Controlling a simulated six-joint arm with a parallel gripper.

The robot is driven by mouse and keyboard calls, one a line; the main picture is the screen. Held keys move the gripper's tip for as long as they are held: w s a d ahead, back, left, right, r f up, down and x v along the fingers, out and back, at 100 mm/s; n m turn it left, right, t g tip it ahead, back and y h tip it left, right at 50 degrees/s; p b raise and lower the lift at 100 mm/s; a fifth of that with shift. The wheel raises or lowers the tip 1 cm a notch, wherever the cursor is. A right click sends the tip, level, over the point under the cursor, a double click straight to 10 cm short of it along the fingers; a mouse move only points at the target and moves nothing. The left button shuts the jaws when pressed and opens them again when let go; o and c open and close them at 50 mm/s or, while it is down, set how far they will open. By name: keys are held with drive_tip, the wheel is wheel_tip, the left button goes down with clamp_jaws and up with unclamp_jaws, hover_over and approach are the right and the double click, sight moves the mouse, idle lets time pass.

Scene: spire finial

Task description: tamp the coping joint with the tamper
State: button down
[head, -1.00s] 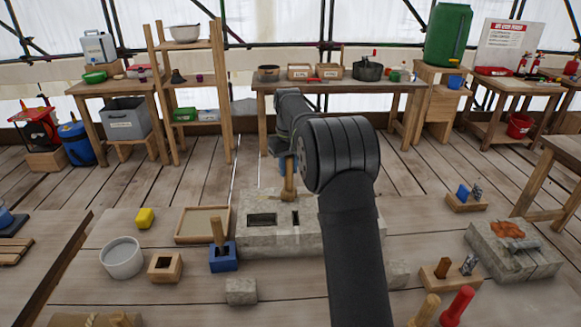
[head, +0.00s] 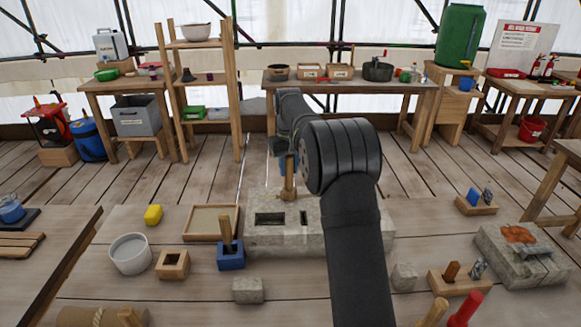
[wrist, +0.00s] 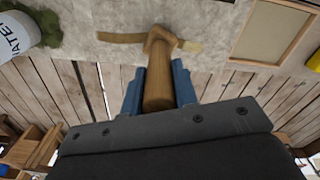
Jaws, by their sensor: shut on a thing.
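My gripper (head: 288,162) is shut on the wooden tamper (head: 289,187) above the back part of the grey stone coping block (head: 345,236). In the wrist view, my blue fingers (wrist: 160,80) clasp the tamper's round handle (wrist: 158,90) from both sides. The tamper's foot is at a thin tan strip in the stone, the coping joint (wrist: 119,38), which shows on both sides of it. The foot hides the middle of the strip. I cannot tell whether the foot presses on it. My arm covers part of the block in the head view.
A shallow sand tray (head: 211,222) and a blue holder with a wooden handle (head: 230,257) stand left of the block. Small stone cubes (head: 248,290) lie in front. A white pail (head: 130,254) and yellow block (head: 153,215) are further left.

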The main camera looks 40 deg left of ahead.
drive_tip(key=shift+s+a, duration=0.1)
drive_tip(key=shift+s+a, duration=0.75)
drive_tip(key=shift+a, duration=0.05)
drive_tip(key=shift+s+a+f, duration=0.1)
drive_tip(key=shift+s+a, duration=0.2)
drive_tip(key=shift+s, duration=0.1)
drive_tip(key=shift+s+a, duration=0.85)
idle(0.5)
wheel_tip(320, 180, up, 7)
idle(0.6)
drive_tip(key=shift+w, duration=0.1)
